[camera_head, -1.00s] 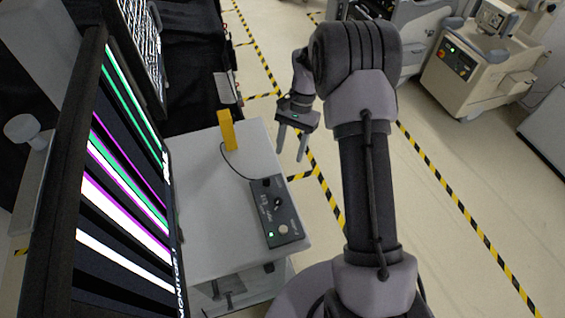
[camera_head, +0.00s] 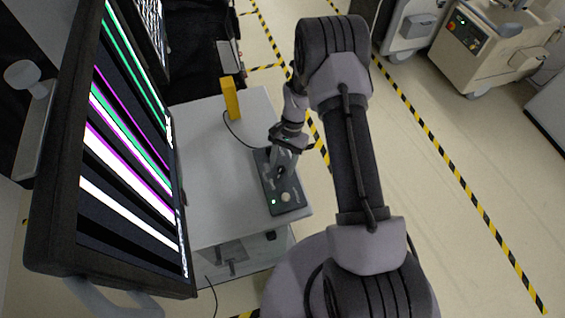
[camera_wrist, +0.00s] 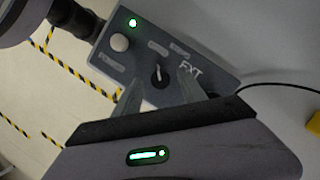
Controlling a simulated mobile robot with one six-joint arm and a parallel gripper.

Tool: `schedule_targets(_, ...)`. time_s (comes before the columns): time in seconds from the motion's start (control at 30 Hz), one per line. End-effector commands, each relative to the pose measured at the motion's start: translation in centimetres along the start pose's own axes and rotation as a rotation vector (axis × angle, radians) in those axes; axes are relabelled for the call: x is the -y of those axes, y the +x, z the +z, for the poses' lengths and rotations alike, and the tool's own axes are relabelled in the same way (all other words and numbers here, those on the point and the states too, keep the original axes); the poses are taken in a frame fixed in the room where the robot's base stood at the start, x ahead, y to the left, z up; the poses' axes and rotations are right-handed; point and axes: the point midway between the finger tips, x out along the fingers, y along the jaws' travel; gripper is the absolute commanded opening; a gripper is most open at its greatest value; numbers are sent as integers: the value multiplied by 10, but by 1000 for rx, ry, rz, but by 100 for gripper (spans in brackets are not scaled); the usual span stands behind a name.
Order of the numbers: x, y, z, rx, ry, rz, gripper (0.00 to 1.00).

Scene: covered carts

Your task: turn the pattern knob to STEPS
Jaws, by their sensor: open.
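The dark control box (camera_head: 279,188) lies on the cart's pale top, near its right edge. In the wrist view the box (camera_wrist: 203,60) shows the letters FXT, a lit green light (camera_wrist: 132,22), a round pale button (camera_wrist: 119,42) and a black knob (camera_wrist: 157,75) with a light pointer mark. The small labels by the knob are too blurred to read. My gripper (camera_head: 274,178) is over the box; in the wrist view its open fingers (camera_wrist: 158,79) appear on either side of the knob. Contact cannot be told. The head view hides the knob behind my gripper.
A large monitor (camera_head: 45,190) with white, green and magenta stripes stands left of the box. A yellow block (camera_head: 231,99) stands at the back of the cart top (camera_head: 205,150), near a black cable. Another cart (camera_head: 480,45) is at the far right. Floor between is clear.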

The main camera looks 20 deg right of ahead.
Motion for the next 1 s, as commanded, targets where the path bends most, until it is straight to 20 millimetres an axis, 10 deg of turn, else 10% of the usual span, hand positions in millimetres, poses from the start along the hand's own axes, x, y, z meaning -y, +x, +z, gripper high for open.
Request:
schedule_targets(0.27, 0, 0, 0, 0, 0, 0, 1)
schedule_targets(1.0, -3, 2, -2, -2, 290, -122, 0)
